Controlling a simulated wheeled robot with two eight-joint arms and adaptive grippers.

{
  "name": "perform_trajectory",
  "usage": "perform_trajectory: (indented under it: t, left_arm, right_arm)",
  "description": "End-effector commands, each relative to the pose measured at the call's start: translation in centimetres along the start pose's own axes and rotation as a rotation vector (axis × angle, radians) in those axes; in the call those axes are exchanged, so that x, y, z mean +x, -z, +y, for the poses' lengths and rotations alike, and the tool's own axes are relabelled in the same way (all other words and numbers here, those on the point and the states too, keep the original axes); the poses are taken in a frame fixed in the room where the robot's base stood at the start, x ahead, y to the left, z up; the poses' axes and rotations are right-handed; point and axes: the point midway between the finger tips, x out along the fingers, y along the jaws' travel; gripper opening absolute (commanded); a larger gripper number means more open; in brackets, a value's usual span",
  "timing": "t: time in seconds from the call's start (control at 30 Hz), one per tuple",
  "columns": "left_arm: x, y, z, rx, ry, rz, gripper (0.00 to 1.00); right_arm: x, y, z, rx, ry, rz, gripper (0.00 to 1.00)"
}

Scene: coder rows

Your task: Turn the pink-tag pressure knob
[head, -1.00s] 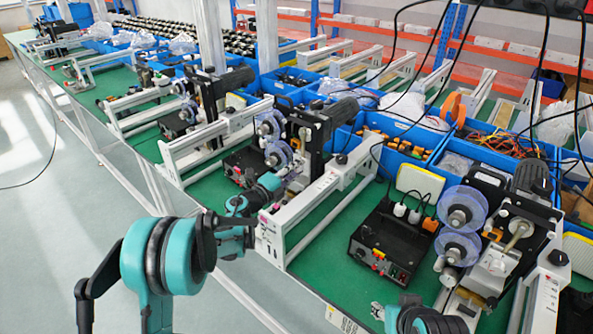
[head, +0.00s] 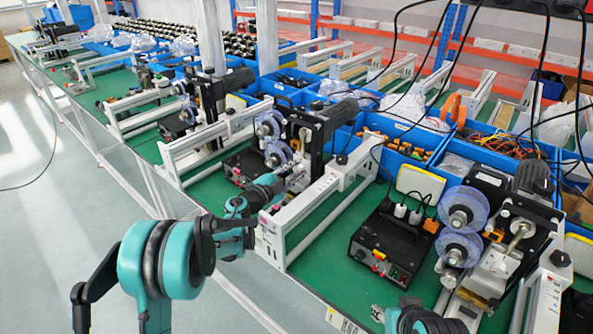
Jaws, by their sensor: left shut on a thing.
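My left gripper (head: 294,180) reaches from the left over the front of a coder machine (head: 309,135) in the middle of the row. It is shut at the machine's lower front, just right of two clear reels (head: 278,154). What it holds is small and mostly hidden by the fingers; it appears to be the pressure knob. I cannot make out the pink tag. Part of my right arm (head: 412,318) shows at the bottom edge; its fingers cannot be made out clearly.
A white frame (head: 322,205) runs just right of my left gripper. A black control box (head: 388,246) and another coder (head: 505,240) stand to the right. Blue bins (head: 405,158) line the back. Green bench top (head: 325,258) is clear between the frame and the box.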

Motion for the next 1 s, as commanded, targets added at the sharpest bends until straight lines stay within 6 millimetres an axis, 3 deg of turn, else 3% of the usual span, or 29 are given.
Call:
perform_trajectory:
  t: [0.57, 0.6, 1.0]
  left_arm:
    - [-0.02, -0.03, 0.0, -0.028, 0.0, -0.001, 0.0]
    - [-0.02, -0.03, 0.0, -0.028, 0.0, -0.001, 0.35]
    - [-0.76, -0.05, -0.03, -0.028, 0.001, -0.001, 0.35]
  right_arm:
    - [0.02, -0.01, 0.0, 0.0, 0.0, 0.0, 0.4]
    - [0.02, -0.01, 0.0, 0.0, 0.0, 0.0, 0.4]
    - [0.02, -0.01, 0.0, 0.0, 0.0, 0.0, 0.4]
